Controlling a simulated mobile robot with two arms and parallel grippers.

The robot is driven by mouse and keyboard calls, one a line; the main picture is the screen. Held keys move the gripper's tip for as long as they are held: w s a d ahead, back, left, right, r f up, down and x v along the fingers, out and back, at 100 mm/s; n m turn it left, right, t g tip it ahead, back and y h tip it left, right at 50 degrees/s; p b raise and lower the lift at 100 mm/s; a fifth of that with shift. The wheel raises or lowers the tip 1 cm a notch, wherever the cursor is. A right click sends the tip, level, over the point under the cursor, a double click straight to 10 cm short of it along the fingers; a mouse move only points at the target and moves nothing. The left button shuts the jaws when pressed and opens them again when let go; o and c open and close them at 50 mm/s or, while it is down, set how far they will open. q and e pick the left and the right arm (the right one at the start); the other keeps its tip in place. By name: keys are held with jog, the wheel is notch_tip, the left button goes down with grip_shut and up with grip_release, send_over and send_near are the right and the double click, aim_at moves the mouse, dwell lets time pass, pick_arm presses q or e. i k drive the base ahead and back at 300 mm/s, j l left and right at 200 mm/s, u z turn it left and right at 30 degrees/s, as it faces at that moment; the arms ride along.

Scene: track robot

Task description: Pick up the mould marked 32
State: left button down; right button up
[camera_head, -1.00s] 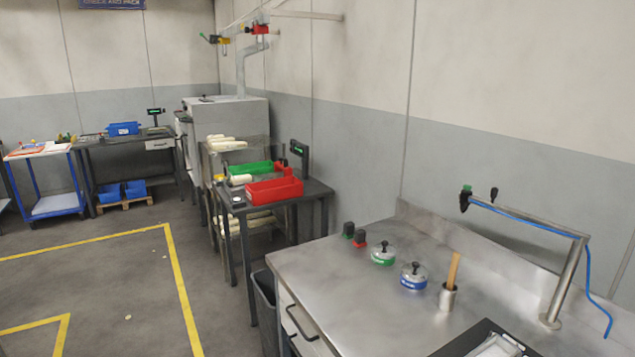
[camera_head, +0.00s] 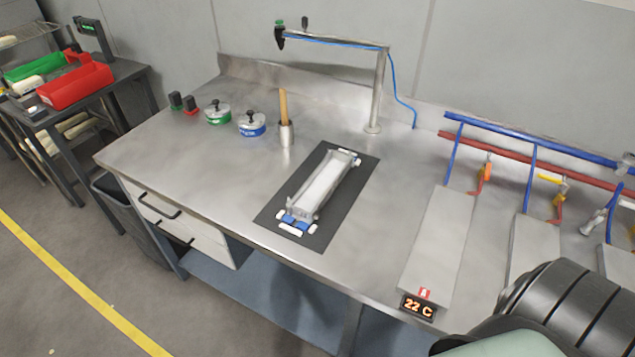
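A long, narrow metal mould (camera_head: 325,187) lies on a black mat (camera_head: 345,205) on the steel bench. It has blue parts at its near end and white pieces at its corners. No number can be read on it from here, so I cannot tell whether it is the one marked 32. Neither of my grippers is in view. A dark ribbed part of my own arm shows at the bottom right.
On the bench (camera_head: 200,160) stand a green-banded pot (camera_head: 217,114), a blue-banded pot (camera_head: 252,126), a cup (camera_head: 286,135) with a wooden handle, and a post (camera_head: 377,95) with a blue hose. Flat plates (camera_head: 440,240), one with a "22 C" display, and pipes are at right.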

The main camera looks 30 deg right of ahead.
aim_at(304, 208)
jog(key=i+j+z, duration=0.1)
jog(key=z, duration=0.3)
jog(key=j+z, duration=0.1)
jog(key=z, duration=0.3)
jog(key=i+j+z, duration=0.15)
jog(key=z, duration=0.25)
jog(key=j+z, duration=0.1)
jog(key=z, duration=0.3)
